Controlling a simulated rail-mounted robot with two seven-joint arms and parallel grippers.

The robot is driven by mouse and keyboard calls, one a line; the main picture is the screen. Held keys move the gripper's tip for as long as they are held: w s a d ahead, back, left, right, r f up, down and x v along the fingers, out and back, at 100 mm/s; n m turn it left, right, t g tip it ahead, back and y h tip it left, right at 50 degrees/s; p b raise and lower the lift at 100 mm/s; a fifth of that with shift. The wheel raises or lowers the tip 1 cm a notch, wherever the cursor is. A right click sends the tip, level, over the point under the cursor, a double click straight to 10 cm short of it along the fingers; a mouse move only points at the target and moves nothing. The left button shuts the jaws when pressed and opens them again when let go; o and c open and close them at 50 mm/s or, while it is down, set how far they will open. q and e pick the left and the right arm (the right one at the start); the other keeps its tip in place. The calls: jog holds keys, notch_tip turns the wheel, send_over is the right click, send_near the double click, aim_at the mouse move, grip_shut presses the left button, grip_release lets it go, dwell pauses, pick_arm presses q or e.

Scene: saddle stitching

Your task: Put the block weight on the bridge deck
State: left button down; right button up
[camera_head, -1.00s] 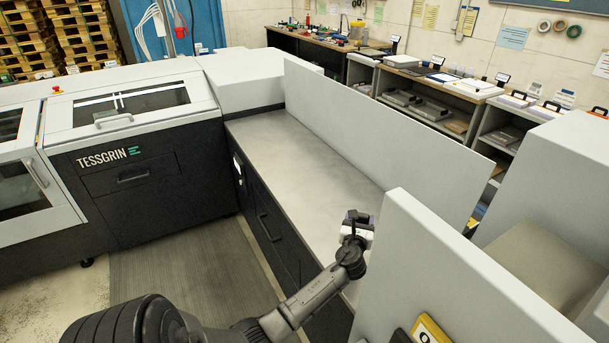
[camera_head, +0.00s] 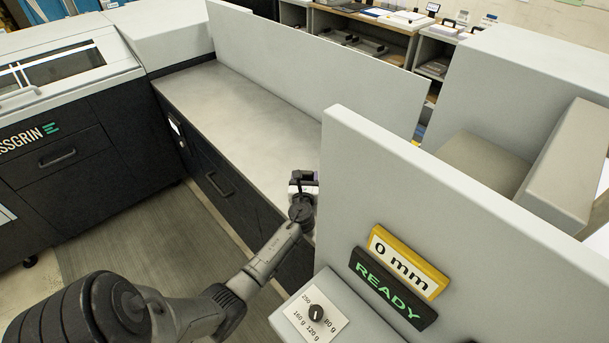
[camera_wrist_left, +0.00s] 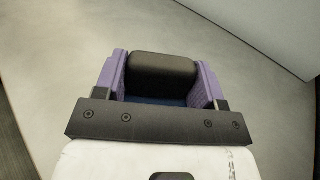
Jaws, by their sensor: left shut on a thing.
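My left gripper (camera_head: 304,178) is over the near right end of the long grey bridge deck (camera_head: 225,95), close to the upright panel beside it. In the left wrist view its purple fingers (camera_wrist_left: 162,82) are shut on a dark, rounded block, the block weight (camera_wrist_left: 163,72). A strip of blue shows beneath the dark part. The deck surface (camera_wrist_left: 60,50) lies behind and below it. I cannot tell whether the block touches the deck. In the head view the block is mostly hidden by the gripper. My right gripper is not in view.
A tall pale panel (camera_head: 310,65) runs along the deck's far side. A nearer pale panel (camera_head: 420,200) carries a yellow "0 mm" plate (camera_head: 408,262) and a green "READY" display (camera_head: 392,288). A dial (camera_head: 316,314) sits below. The deck's middle and far end are clear.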

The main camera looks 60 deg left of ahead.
pick_arm(q)
jog(key=shift+r, duration=0.15)
jog(key=c, duration=0.6)
grip_release()
jog(key=shift+f, duration=0.3)
jog(key=shift+c, duration=0.2)
jog(key=o, duration=0.4)
jog(key=shift+w+a+r, duration=0.1)
jog(key=shift+o, duration=0.2)
jog(key=shift+d+r, duration=0.1)
jog(key=shift+d, duration=0.1)
jog(key=shift+p+v, duration=0.55)
jog(key=shift+v, duration=3.1)
jog(key=shift+a, duration=0.1)
